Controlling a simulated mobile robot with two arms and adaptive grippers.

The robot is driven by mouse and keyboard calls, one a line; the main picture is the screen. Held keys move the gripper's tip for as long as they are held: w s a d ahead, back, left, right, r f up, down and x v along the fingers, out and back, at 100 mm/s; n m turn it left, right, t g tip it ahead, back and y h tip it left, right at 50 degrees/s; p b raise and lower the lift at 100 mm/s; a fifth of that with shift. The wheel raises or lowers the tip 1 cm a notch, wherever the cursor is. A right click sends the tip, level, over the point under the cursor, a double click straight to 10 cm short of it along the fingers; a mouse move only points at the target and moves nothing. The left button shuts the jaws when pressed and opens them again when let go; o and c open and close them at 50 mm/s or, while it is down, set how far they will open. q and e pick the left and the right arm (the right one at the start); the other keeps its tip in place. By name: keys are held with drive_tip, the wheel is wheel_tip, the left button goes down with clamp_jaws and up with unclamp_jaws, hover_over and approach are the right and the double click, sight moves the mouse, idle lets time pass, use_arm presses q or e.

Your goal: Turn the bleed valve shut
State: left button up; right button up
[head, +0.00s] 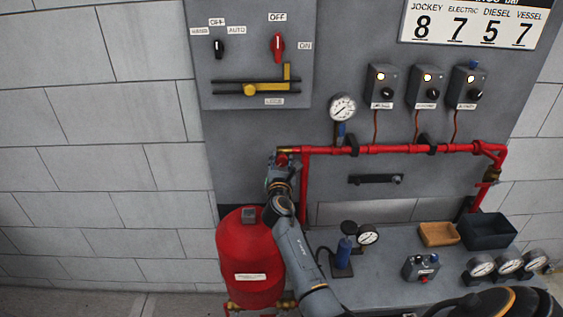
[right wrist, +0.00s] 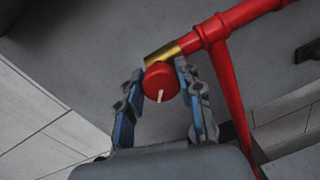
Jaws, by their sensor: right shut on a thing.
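The bleed valve is a round red knob (right wrist: 161,82) with a white mark, on a brass fitting (right wrist: 162,54) at the end of the red pipe. In the head view the knob (head: 282,159) shows at the pipe's left end, partly hidden by my gripper. My right gripper (head: 281,166) reaches up to it from below. In the right wrist view its two fingers (right wrist: 160,88) stand on either side of the knob, shut on it. The white mark points down, slightly to the left. My left gripper is not in view.
The red pipe (head: 400,149) runs right along the grey panel, with a gauge (head: 342,107) above it. A red tank (head: 249,262) stands close beside my right arm. The bench holds a hand pump (head: 344,250), a wooden tray (head: 438,234), a dark bin (head: 487,231) and several gauges.

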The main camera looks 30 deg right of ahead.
drive_tip(key=m, duration=0.3)
drive_tip(key=shift+m, duration=0.3)
drive_tip(key=m+b, duration=0.1)
drive_tip(key=m, duration=0.2)
drive_tip(key=shift+f+y, duration=0.1)
drive_tip(key=shift+y, duration=0.2)
drive_tip(key=m+b, duration=0.1)
drive_tip(key=m, duration=0.3)
drive_tip(key=m+b, duration=0.1)
drive_tip(key=m, duration=0.3)
drive_tip(key=shift+s+f+y, duration=0.1)
drive_tip(key=shift+y, duration=0.2)
drive_tip(key=m+b, duration=0.1)
drive_tip(key=m, duration=0.2)
drive_tip(key=m+b, duration=0.1)
drive_tip(key=m, duration=0.2)
drive_tip(key=shift+f+t+y, duration=0.1)
drive_tip(key=shift+t+y, duration=0.2)
drive_tip(key=shift+y, duration=0.1)
drive_tip(key=m+b, duration=0.1)
drive_tip(key=m, duration=0.4)
drive_tip(key=shift+m+t, duration=0.3)
drive_tip(key=o, duration=1.2)
